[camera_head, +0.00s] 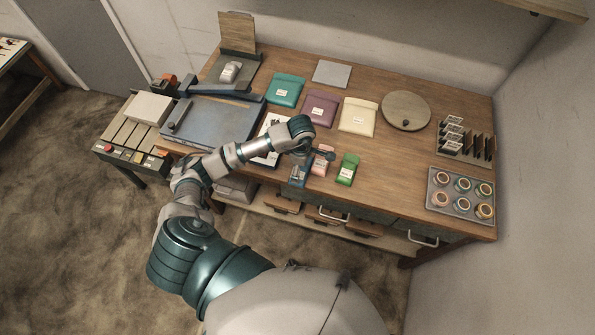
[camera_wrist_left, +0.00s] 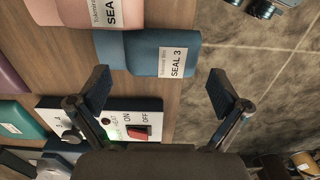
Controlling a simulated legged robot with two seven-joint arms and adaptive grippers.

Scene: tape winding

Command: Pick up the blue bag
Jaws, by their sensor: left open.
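The blue bag (camera_head: 296,180) lies near the front edge of the table, left of the pink bag (camera_head: 322,160) and partly hidden by my arm. In the left wrist view the blue bag (camera_wrist_left: 150,52) has a white label reading "SEAL 3" and lies ahead of my fingertips. My left gripper (camera_wrist_left: 160,90) is open with nothing between its fingers. In the head view my left gripper (camera_head: 320,154) hangs over the table beside the blue and pink bags. My right gripper is in neither view.
A green bag (camera_head: 347,169) lies right of the pink one. Teal (camera_head: 285,90), purple (camera_head: 320,108) and cream (camera_head: 357,117) pouches lie behind. A white panel with a red switch (camera_wrist_left: 138,132) is close to the left finger. A tray of round tins (camera_head: 435,196) sits at right.

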